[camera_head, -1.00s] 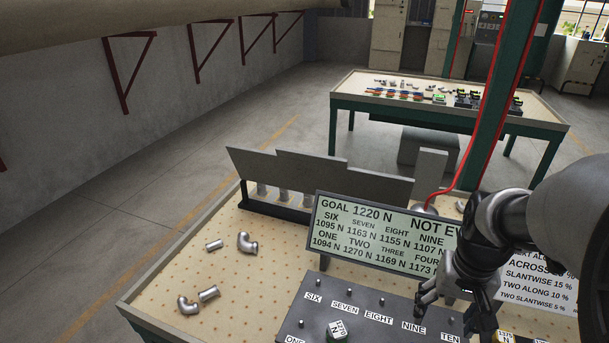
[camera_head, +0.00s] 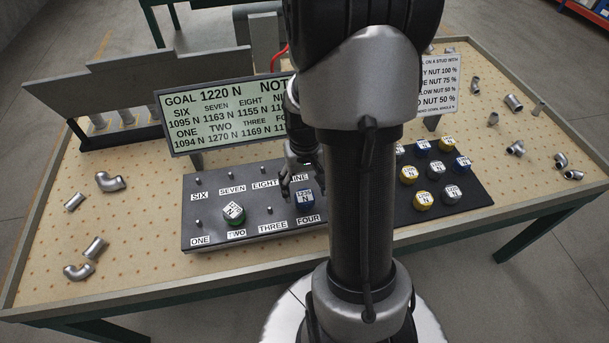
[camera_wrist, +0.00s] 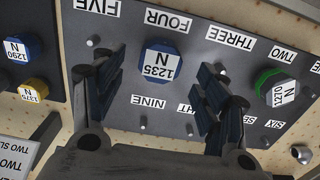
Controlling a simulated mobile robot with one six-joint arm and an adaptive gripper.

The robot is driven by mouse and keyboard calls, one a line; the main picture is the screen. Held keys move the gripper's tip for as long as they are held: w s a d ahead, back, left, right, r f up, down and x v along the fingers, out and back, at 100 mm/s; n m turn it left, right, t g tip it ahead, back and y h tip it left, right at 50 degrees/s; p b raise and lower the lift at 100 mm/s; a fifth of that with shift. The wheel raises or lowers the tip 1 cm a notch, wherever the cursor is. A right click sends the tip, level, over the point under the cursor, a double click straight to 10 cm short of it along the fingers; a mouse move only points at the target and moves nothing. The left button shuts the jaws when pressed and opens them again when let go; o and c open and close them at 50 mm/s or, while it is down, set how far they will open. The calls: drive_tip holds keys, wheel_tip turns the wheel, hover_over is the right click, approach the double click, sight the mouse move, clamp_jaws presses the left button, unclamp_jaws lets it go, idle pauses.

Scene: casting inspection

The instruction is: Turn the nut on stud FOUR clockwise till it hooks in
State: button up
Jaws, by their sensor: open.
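A blue nut (camera_head: 305,198) sits on the stud labelled FOUR of the dark stud plate (camera_head: 205,185). In the wrist view, which shows the labels upside down, the blue nut (camera_wrist: 160,62) has a white top reading 1235 N. My gripper (camera_wrist: 161,68) is open, with one finger on each side of the nut in the picture and gaps between. In the head view my gripper (camera_head: 298,178) is just behind the nut, partly hidden by my arm. I cannot tell its height over the nut.
A display (camera_head: 215,115) reads GOAL 1220 N behind the plate. A second dark plate (camera_head: 438,222) at the right bears several yellow, blue and grey nuts. Bare studs, such as SEVEN (camera_head: 232,174), stand near the gripper. Loose pipe elbows (camera_head: 110,181) lie left.

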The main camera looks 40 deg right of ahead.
sight(305, 196)
wheel_tip(305, 196, down, 5)
drive_tip(key=shift+b, duration=0.7)
drive_tip(key=shift+c, duration=0.4)
drive_tip(key=c, duration=1.1)
